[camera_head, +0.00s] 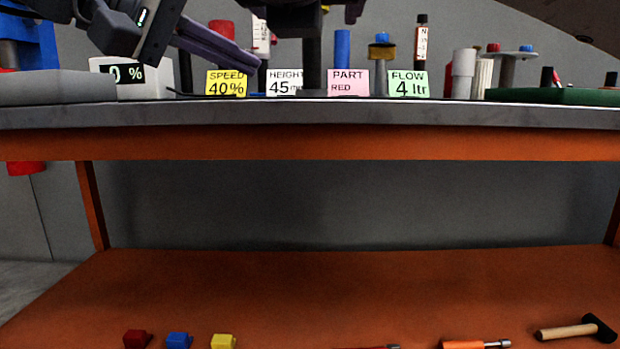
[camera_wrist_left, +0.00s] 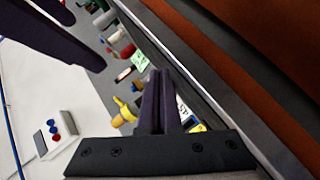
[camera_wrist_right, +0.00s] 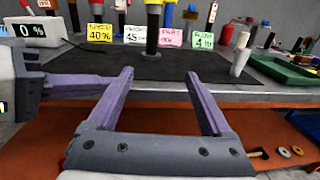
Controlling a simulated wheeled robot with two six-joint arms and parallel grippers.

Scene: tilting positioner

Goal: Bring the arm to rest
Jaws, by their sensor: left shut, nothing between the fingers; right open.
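My left gripper (camera_head: 257,66) reaches in from the upper left in the head view, over the bench. Its purple fingers are together with nothing between them, and they also show closed in the left wrist view (camera_wrist_left: 158,74). My right gripper (camera_wrist_right: 160,74) is open and empty in front of the bench edge in the right wrist view.
The bench (camera_head: 400,115) carries a yellow speed card (camera_head: 226,83), height, pink part and green flow cards, and a 0 % display (camera_head: 125,73). Bottles and cylinders stand behind; a green tray (camera_head: 560,96) is at right. Blocks and a hammer (camera_head: 580,328) lie on the lower shelf.

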